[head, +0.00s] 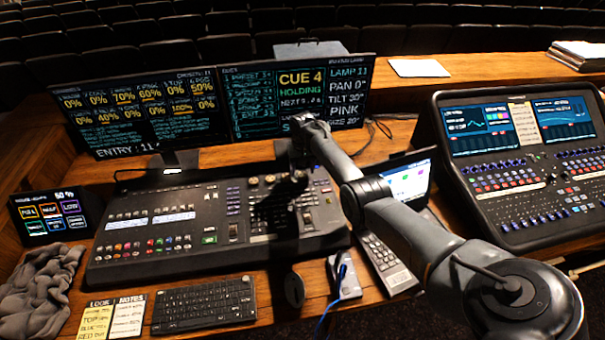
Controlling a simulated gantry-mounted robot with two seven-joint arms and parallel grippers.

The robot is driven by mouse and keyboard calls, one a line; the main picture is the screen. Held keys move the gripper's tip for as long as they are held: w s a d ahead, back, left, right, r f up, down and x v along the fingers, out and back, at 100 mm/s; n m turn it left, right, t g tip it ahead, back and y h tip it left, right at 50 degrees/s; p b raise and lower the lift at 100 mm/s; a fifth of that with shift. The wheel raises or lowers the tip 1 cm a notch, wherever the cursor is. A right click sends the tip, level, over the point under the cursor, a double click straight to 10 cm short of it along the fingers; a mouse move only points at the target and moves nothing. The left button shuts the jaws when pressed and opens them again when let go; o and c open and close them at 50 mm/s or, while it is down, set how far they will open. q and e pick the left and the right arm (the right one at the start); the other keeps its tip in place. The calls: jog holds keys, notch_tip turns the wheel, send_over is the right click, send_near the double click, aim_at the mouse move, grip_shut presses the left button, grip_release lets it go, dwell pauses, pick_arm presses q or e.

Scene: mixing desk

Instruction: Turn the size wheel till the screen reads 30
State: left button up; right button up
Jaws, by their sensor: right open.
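The lighting desk (130,258) stands in the middle of the table. A row of small round wheels (253,181) runs along its upper right part. Their labels are too small to read, so I cannot tell which is the size wheel. My right gripper (299,176) is open and points down over the right end of this row. It hides part of the row, and I cannot tell whether it touches a wheel. The right monitor (347,86) reads LAMP 11, PAN 0°, TILT 30° and PINK. Its bottom line ends in 20, with its label mostly behind my arm. My left gripper is out of view.
A left monitor (140,108) stands behind the desk. A keyboard (204,305), a mouse (294,290) and a grey cloth (40,292) lie in front or left.

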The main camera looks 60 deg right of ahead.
jog(key=shift+f, duration=0.8)
jog(key=c, duration=1)
jog(key=shift+c, duration=0.2)
jog(key=shift+r+m, duration=0.1)
jog(key=shift+m, duration=0.5)
jog(key=shift+m+p, duration=0.55)
jog(key=shift+m, duration=0.55)
jog(key=m, duration=0.2)
jog(key=shift+m, duration=1.2)
